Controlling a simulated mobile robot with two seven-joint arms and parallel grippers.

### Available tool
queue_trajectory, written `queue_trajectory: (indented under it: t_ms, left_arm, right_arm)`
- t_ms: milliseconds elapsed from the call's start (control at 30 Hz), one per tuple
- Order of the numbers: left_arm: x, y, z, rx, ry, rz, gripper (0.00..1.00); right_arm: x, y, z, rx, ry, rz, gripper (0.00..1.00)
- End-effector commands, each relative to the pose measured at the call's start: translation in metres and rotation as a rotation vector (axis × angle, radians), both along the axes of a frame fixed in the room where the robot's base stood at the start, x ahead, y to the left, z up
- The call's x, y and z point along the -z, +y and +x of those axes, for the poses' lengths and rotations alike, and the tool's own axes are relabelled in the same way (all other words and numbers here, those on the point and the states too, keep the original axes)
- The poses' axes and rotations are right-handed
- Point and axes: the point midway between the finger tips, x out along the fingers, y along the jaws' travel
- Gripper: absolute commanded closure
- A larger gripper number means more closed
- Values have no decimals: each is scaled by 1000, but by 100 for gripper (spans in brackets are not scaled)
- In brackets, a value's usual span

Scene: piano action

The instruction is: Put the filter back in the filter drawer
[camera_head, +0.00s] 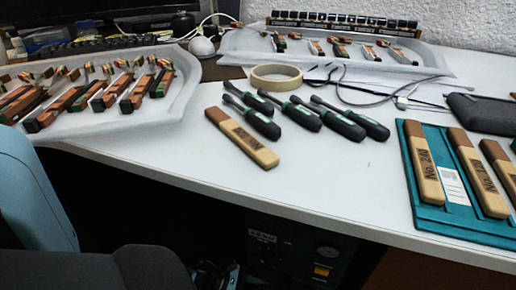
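I cannot make out a filter or a filter drawer for certain. A dark cabinet-like unit (295,248) stands under the table, with a round gauge (327,251) and a yellow label or button (321,270) on its front. Its lower part is cut off by the picture edge, and I cannot tell whether it has a drawer. Neither of my grippers is in view.
The white table (330,190) holds a loose wooden block (242,138), several green-black screwdrivers (300,112), a tape roll (277,77) and a teal tray (460,222) of labelled wooden blocks. A pale tray (165,112) of piano parts is at left. A dark chair-like shape (95,270) is at lower left.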

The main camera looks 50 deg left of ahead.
Motion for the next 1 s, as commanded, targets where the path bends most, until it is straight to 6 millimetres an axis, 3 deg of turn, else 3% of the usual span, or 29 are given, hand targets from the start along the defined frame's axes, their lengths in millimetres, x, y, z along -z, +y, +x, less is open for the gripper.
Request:
queue_trajectory:
  t_ms: [233, 267, 400, 833, 1000]
  left_arm:
    - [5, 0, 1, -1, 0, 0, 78]
    - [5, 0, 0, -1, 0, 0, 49]
    - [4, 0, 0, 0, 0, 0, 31]
    - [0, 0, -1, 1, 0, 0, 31]
    - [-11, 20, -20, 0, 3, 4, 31]
  right_arm:
    - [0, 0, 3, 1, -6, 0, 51]
    - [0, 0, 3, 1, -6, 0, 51]
    - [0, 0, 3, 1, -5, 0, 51]
    - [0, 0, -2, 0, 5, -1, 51]
    - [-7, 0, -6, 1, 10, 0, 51]
